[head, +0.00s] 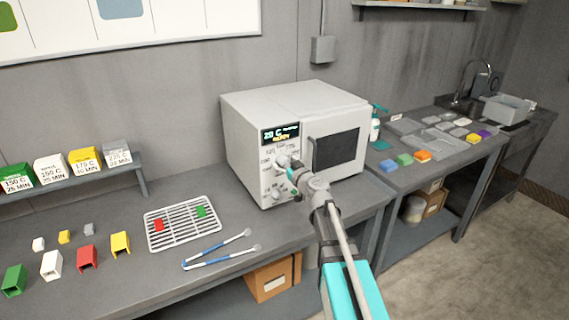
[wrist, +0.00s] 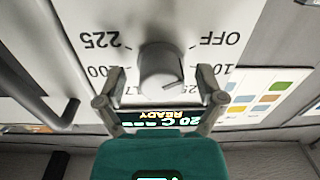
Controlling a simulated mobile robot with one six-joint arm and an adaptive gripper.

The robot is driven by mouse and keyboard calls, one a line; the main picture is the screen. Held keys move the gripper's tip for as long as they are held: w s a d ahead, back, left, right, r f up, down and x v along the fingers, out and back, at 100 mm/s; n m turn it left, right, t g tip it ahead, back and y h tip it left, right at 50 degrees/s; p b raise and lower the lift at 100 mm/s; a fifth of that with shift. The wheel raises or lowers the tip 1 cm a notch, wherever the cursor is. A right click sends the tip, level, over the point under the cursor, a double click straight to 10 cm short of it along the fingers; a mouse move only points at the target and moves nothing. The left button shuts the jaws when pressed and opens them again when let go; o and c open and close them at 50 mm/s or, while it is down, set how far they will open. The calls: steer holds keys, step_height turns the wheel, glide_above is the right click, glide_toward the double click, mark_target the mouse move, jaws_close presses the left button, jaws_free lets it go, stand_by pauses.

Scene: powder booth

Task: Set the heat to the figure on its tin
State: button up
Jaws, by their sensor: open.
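The heat dial (wrist: 162,70) is a grey knob on the white oven (head: 245,135), ringed by figures including OFF and 225; in the wrist view it shows upside down. My gripper (wrist: 160,82) is open, with one finger on each side of the dial; I cannot tell whether they touch it. In the head view my gripper (head: 290,170) is at the oven's front panel. The oven display (head: 281,135) reads 20 C and READY. Tins stand on the left shelf: green (head: 16,178), white (head: 50,170), yellow (head: 86,161) and grey (head: 117,154). Green and white read 150 C, yellow 175 C; grey is unclear.
A wire rack (head: 182,222) holds a red piece (head: 158,225) and a green piece (head: 201,211). Blue-handled tongs (head: 215,251) lie in front of it. Small coloured brackets stand at the left of the bench. The oven door (head: 336,150) is shut.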

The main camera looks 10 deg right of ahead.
steer(key=shift+w, duration=0.1)
steer(key=shift+a, duration=0.1)
steer(key=c, duration=1.2)
steer(key=shift+o, duration=0.2)
